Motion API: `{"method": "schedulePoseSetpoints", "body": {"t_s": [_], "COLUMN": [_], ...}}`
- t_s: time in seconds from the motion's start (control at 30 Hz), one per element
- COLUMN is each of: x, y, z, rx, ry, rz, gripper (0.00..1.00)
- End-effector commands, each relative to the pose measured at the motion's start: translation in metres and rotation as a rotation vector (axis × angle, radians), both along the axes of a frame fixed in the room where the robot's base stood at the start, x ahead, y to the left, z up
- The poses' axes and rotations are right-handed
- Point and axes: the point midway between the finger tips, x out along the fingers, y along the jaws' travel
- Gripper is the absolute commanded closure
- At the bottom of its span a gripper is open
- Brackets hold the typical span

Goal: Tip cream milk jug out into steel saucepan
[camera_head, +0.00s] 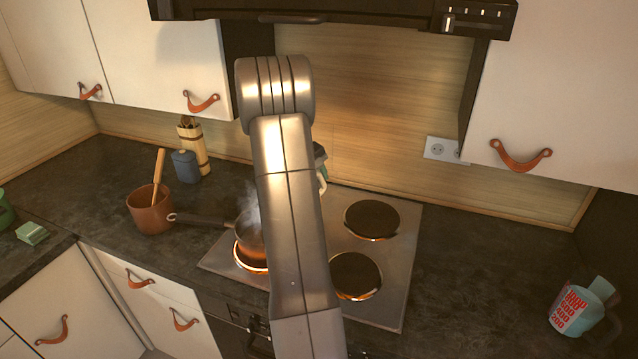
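The steel saucepan (247,236) sits on the glowing left burner, its dark handle pointing left, with steam rising from it. My arm covers its right side. A small part of my gripper (320,153) shows past the right edge of my arm, above and behind the saucepan. Just below it a cream curved piece shows, which looks like part of the cream milk jug (323,179). The rest of the jug and my fingertips are hidden behind my arm, so I cannot tell whether the gripper is shut on it, or how the jug is tilted.
A brown pot (150,213) with a wooden utensil stands left of the saucepan handle. A blue-grey jar (186,166) and a utensil holder (194,147) stand behind it. A lettered measuring jug (577,309) is at far right. The range hood (370,12) hangs above. The right counter is mostly clear.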

Motion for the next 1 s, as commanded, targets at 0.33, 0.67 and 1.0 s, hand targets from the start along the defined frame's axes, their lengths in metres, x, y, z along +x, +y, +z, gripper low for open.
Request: {"method": "schedulePoseSetpoints", "body": {"t_s": [0.33,0.67,1.0], "x": [-0.013,-0.019,-0.019], "y": [0.018,0.025,0.025], "z": [0.017,0.027,0.027], "rx": [-0.176,-0.279,-0.278], "ry": [-0.134,-0.212,-0.21], "rz": [0.006,0.0,0.0], "gripper": [0.86,0.86,0.86]}}
